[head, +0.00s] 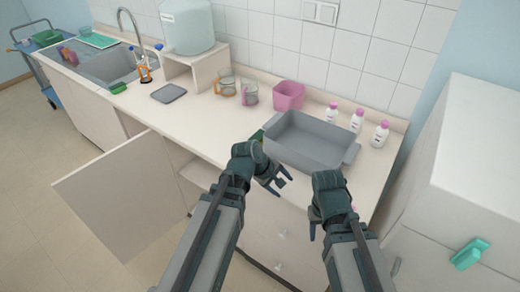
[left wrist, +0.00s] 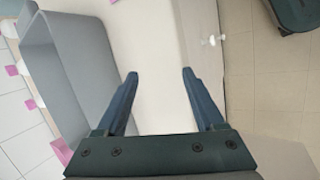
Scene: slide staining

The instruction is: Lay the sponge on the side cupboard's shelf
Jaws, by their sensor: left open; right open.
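My right gripper (head: 328,222) is open in front of the drawers. A cupboard under the counter has its door (head: 125,195) swung open, with a pale shelf (head: 203,174) partly visible.
The grey basin (head: 305,143) stands on the counter, with several pink-capped bottles (head: 380,134) behind it. A white cabinet (head: 480,150) with a teal handle stands right. The open door juts into the floor space.

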